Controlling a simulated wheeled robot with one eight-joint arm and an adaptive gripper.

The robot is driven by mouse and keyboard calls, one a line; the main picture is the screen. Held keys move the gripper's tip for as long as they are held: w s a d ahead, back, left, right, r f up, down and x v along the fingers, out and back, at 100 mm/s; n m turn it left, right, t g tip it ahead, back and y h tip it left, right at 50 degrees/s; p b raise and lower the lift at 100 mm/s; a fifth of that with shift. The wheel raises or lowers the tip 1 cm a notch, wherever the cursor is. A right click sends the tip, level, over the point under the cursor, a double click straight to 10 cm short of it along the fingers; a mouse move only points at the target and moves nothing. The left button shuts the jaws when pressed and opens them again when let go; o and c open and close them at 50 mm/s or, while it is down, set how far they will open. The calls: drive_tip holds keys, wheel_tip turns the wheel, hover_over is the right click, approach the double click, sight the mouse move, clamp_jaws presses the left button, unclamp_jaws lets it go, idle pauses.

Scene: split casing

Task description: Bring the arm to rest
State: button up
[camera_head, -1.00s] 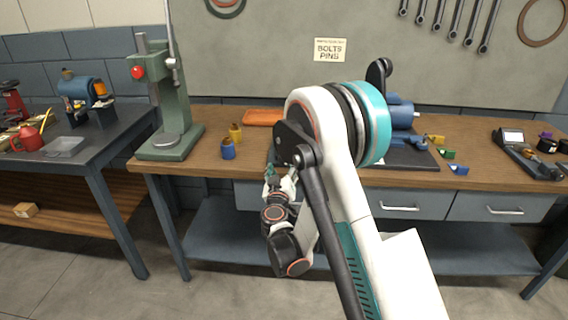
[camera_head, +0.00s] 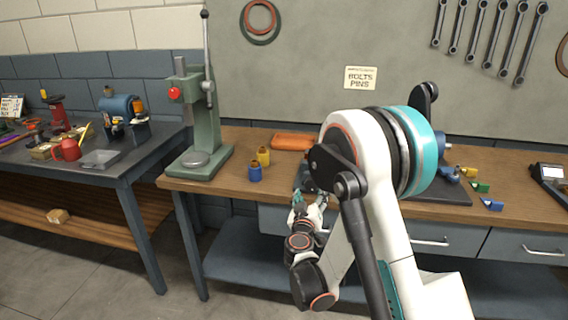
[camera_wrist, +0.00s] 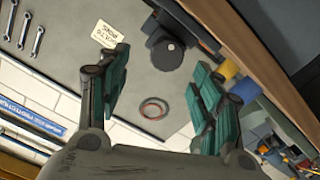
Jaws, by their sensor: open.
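My arm is folded in front of the workbench (camera_head: 228,190) in the head view. It rises to a white and teal joint and comes down to the wrist. My gripper (camera_head: 308,203) is near the bench's front edge, small and partly hidden by my own arm. In the wrist view my gripper (camera_wrist: 158,78) shows two green-padded fingers spread wide apart. Nothing is held between them. The wall board with a BOLTS PINS label (camera_wrist: 107,34) and a ring lies beyond them.
A green press (camera_head: 200,130) stands on the bench's left part. Blue (camera_head: 255,173) and yellow (camera_head: 263,156) pieces and an orange tray (camera_head: 292,141) lie near the arm. A dark side table (camera_head: 105,170) is at left. Small coloured parts lie on the right. Floor shows at lower left.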

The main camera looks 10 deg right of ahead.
drive_tip(key=s+d+r+m+g, duration=0.1)
drive_tip(key=s+d+r+g, duration=0.25)
drive_tip(key=s+r, duration=0.35)
drive_tip(key=s+d+r+m+g, duration=0.15)
drive_tip(key=s+d+r, duration=0.25)
drive_tip(key=s, duration=0.4)
drive_tip(key=s+a+f+g+y, duration=0.1)
drive_tip(key=s+a+g+y, duration=0.1)
drive_tip(key=s, duration=1)
drive_tip(key=s+a+n+g+y, duration=0.1)
drive_tip(key=s+a+g+y, duration=0.1)
drive_tip(key=s, duration=1)
drive_tip(key=shift+s+a+f+g+y, duration=0.15)
drive_tip(key=shift+a+f+g+y, duration=0.25)
drive_tip(key=shift+a+y, duration=0.45)
